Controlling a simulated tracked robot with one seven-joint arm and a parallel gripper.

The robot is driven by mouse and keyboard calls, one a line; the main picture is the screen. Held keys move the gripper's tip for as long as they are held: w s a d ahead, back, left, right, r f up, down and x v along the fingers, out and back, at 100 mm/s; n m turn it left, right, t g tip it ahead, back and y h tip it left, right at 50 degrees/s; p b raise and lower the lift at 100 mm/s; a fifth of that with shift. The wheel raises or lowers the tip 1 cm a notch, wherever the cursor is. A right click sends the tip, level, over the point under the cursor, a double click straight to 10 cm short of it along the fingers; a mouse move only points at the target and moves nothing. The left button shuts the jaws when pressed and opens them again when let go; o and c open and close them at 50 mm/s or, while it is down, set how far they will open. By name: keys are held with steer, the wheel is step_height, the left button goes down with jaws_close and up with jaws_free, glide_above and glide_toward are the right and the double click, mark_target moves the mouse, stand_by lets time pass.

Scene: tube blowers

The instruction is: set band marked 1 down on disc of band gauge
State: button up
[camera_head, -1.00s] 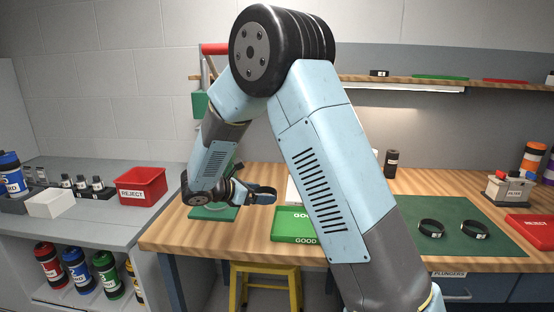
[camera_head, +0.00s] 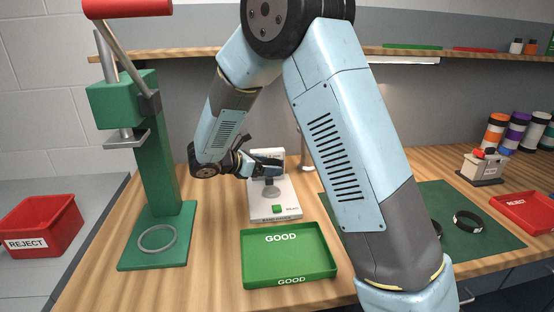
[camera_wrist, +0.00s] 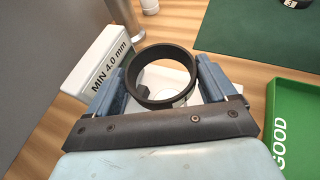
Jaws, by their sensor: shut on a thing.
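My gripper (camera_head: 262,164) is shut on a black band (camera_wrist: 164,102), which sits between its two blue jaws in the wrist view. Part of a pale label shows on the band's near side, but its mark cannot be read. The band gauge (camera_head: 257,209) is a white block with a grey disc (camera_head: 271,193), a green square and an upright back. In the head view my gripper and band are above the disc, apparently clear of it. In the wrist view, the back marked MIN 4.0 mm (camera_wrist: 103,68) is left of the band.
The green GOOD tray (camera_head: 288,259) is in front of the gauge. A green press (camera_head: 160,170) stands left, with a grey ring on its base. A green mat (camera_head: 485,238) at right bears black bands, one partly hidden by my arm. A shelf runs behind.

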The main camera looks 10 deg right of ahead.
steer(key=shift+w+r, duration=0.1)
stand_by(0.4)
glide_above(266, 191)
steer(key=shift+f, duration=2.3)
steer(key=shift+d+f, duration=0.1)
steer(key=shift+f, duration=1.2)
steer(key=o, duration=0.8)
steer(key=shift+o, duration=0.2)
